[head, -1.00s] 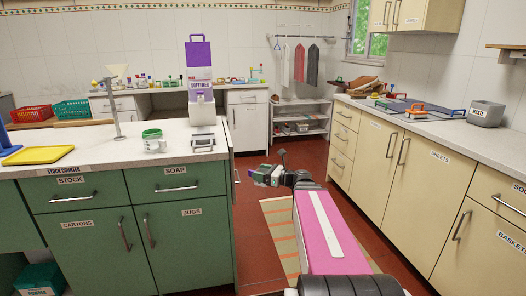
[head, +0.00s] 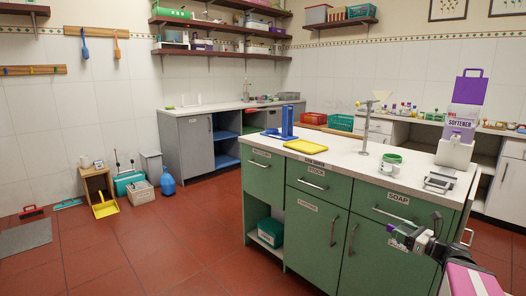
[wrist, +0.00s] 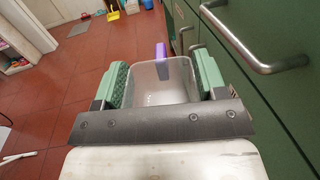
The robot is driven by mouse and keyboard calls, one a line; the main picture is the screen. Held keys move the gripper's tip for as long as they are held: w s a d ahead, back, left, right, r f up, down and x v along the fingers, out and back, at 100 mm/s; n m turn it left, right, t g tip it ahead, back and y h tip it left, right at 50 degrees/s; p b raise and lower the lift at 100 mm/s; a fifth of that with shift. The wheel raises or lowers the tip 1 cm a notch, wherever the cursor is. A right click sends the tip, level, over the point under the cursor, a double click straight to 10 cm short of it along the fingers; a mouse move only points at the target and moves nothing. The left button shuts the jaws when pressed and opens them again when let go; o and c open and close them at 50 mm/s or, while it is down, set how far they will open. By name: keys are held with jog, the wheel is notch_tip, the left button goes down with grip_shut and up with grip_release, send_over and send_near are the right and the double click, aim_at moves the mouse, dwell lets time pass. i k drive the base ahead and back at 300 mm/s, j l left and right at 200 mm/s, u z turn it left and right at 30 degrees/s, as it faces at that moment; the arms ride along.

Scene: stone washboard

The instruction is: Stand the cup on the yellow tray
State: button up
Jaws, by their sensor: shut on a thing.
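My gripper (wrist: 162,84) is shut on a pale, see-through cup (wrist: 160,92) with a purple handle (wrist: 161,50). The cup sits between the two green finger pads, with its open rim in view. In the head view, my gripper (head: 405,237) is at the lower right, in front of the green cabinet, below the counter top. The held cup is small and partly hidden there, with only a bit of purple clear. The yellow tray (head: 306,146) lies flat on the counter, well to the left of my gripper, and looks empty.
A blue stand (head: 287,122) stands just behind the tray. A funnel on a metal stand (head: 365,125), a green and white mug (head: 390,162), a scale (head: 440,180) and a softener dispenser (head: 457,140) stand farther right. Cabinet handles (head: 392,215) stick out.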

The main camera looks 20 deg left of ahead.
aim_at(305, 146)
jog(key=i+u, duration=0.1)
jog(key=u, duration=0.35)
jog(key=i+l+u, duration=0.1)
jog(key=u, duration=0.4)
jog(key=l+u, duration=0.15)
jog(key=u, duration=0.3)
jog(key=i+l, duration=0.15)
jog(key=l+u, duration=0.05)
